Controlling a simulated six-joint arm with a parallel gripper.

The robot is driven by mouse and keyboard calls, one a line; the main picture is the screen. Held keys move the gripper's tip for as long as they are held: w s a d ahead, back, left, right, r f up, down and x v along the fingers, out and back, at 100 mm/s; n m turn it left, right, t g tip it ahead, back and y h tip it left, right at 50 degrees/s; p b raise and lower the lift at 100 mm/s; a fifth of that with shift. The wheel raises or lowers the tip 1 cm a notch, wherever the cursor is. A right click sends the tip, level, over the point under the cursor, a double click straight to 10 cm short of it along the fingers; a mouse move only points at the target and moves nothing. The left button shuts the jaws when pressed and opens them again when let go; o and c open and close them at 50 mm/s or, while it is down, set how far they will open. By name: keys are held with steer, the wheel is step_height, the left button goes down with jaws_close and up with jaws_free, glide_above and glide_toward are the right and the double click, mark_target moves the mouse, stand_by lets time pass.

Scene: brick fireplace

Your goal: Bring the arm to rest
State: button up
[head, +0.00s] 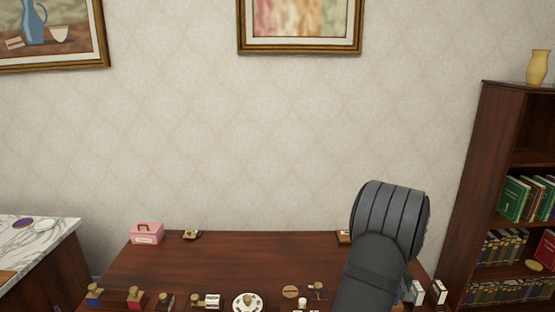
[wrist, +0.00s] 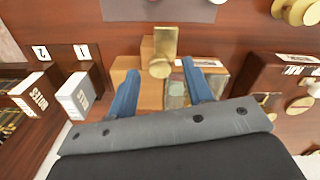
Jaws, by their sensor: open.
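My gripper (wrist: 160,68) shows in the wrist view with its two blue fingers spread apart. A brass piece with a round knob (wrist: 160,66) on a light wooden block appears between and beyond the fingertips. A small clear, greenish item sits beside it, near the right finger. I cannot tell whether the fingers touch any of these, but they are not closed on anything. In the head view my dark grey arm rises over the right part of the table, and the gripper itself is hidden or out of frame.
The dark wooden table (head: 250,262) has a clear middle. A pink box (head: 146,234) stands at its back left. Small brass-topped blocks and a white disc (head: 247,303) line the front. White-spined volumes (wrist: 76,95) stand left of my gripper. A bookcase (head: 490,170) is at right.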

steer(key=shift+f, duration=0.4)
steer(key=shift+r, duration=0.1)
